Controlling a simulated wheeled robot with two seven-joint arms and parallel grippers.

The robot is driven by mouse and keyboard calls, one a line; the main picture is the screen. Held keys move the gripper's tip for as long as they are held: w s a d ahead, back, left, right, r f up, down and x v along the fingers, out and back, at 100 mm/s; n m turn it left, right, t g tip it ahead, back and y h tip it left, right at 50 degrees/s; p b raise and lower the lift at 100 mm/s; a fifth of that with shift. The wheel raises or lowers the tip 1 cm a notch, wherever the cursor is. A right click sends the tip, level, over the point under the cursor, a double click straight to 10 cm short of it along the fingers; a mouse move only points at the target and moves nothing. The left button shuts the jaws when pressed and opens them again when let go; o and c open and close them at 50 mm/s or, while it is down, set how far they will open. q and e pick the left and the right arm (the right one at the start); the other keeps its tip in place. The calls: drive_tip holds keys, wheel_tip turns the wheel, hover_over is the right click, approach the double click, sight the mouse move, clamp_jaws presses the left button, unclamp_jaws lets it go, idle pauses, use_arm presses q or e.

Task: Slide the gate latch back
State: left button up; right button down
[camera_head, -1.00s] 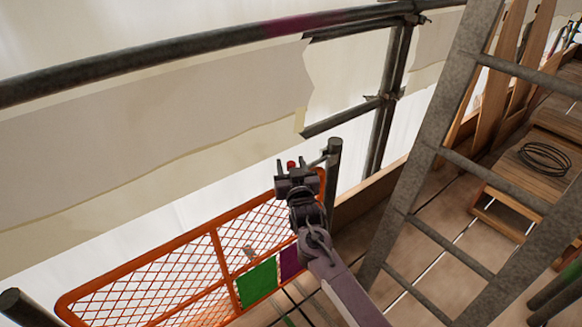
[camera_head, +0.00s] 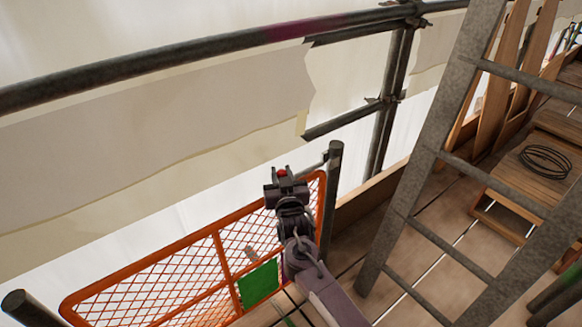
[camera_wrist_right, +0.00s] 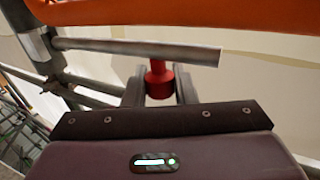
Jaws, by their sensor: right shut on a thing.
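The latch's red knob (camera_head: 282,173) shows at the top of the orange mesh gate (camera_head: 219,251) in the head view. In the right wrist view the red knob (camera_wrist_right: 159,80) stands between the two fingers, under a grey latch bar (camera_wrist_right: 140,49). My right gripper (camera_head: 285,184) is shut on the knob; its fingers (camera_wrist_right: 160,88) lie on both sides of it. The bar's right end is free in the wrist view. A dark gate post (camera_head: 332,195) stands just right of the gate. My arm hides part of the gate's right side. My left gripper is not in view.
A grey ladder (camera_head: 432,150) leans at the right, near my right arm. A dark scaffold rail (camera_head: 180,62) crosses above the gate, with pale sheeting behind. A coil of dark wire (camera_head: 545,160) lies on a wooden platform. A green panel (camera_head: 258,283) hangs on the gate.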

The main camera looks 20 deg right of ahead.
drive_tip(key=shift+s+a, duration=0.15)
drive_tip(key=shift+a, duration=0.25)
drive_tip(key=c, duration=1.2)
unclamp_jaws()
drive_tip(key=shift+d, duration=0.1)
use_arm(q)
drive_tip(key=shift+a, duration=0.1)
use_arm(e)
drive_tip(key=shift+s, duration=0.35)
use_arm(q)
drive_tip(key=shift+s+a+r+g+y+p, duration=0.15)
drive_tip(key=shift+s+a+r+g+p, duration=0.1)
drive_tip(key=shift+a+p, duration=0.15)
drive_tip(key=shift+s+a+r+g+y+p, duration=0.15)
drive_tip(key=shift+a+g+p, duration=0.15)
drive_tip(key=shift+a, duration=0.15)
use_arm(e)
drive_tip(key=s, duration=0.4)
drive_tip(key=s+a, duration=0.1)
drive_tip(key=s, duration=0.2)
